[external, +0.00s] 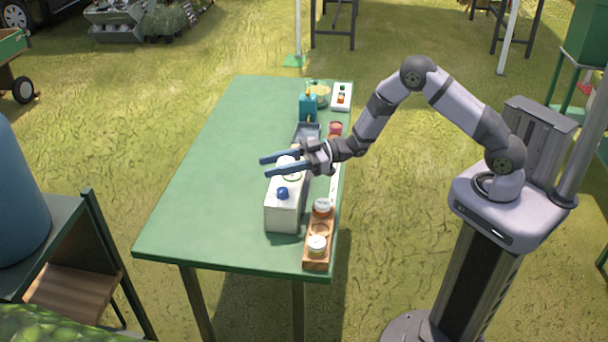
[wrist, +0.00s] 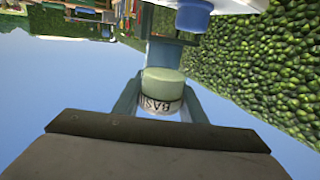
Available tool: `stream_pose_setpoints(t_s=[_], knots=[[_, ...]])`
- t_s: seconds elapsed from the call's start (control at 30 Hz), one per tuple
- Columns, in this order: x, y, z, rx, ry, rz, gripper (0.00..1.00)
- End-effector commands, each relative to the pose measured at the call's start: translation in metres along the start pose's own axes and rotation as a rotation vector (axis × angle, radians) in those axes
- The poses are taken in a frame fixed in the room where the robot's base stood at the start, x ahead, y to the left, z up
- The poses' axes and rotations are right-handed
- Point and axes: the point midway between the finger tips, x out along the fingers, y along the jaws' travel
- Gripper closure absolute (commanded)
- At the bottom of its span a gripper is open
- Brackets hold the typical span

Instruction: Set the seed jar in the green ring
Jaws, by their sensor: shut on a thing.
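My gripper (external: 265,167) points left over the table, with its blue fingers shut on the seed jar. In the wrist view the seed jar (wrist: 163,84) sits between the fingers, with a pale green lid and a white label starting "BASI". In the external view only a small pale part of the seed jar (external: 286,160) shows between the fingers. The held jar is close above or behind the white carton (external: 284,216); the exact gap cannot be told. I cannot make out the green ring with certainty; a greenish curve shows just below the fingers, partly hidden.
The carton's blue cap (external: 282,193) is close below my fingers. A wooden rack (external: 318,263) with two orange-banded jars stands at the near right edge. A blue bottle (external: 307,107) and a white tray (external: 342,102) stand far back. The green table (external: 205,180) is clear on its left.

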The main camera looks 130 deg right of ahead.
Motion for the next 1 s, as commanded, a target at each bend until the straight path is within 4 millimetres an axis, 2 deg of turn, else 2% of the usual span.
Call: stream_pose_setpoints(t_s=[0.03, 0.1, 0.3, 0.67, 1.0], knots=[[-0.007, 0.017, -0.001, -0.001, 0.001, 0.018, 0.85], [-0.015, 0.033, 0.000, 0.001, 0.001, 0.035, 0.85], [-0.030, 0.060, 0.001, 0.003, 0.001, 0.064, 0.85], [-0.034, 0.066, 0.004, 0.004, 0.001, 0.070, 0.85], [-0.032, 0.066, 0.024, 0.004, 0.001, 0.070, 0.85]])
